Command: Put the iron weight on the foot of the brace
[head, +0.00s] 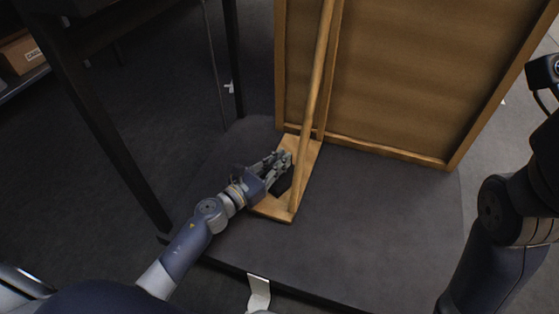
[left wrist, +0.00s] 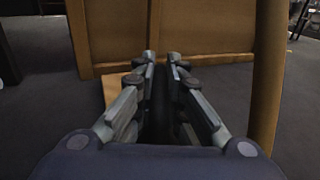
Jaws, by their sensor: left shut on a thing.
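My left gripper (head: 285,160) is low over the foot, to the left of the pole. It is shut on the dark iron weight (head: 283,185), which shows below the fingers and over the foot. I cannot tell whether the weight touches the board. In the left wrist view the fingers (left wrist: 161,58) flank the dark weight (left wrist: 160,105), and the pole (left wrist: 268,80) stands at the right. My right arm is at the right edge, its fingers not clear.
A large brown panel (head: 400,75) with a wooden frame stands behind the brace. A dark table (head: 60,75) with thin legs is at the left, with a cardboard box (head: 22,54) on a shelf beyond. The grey mat (head: 375,215) right of the brace is clear.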

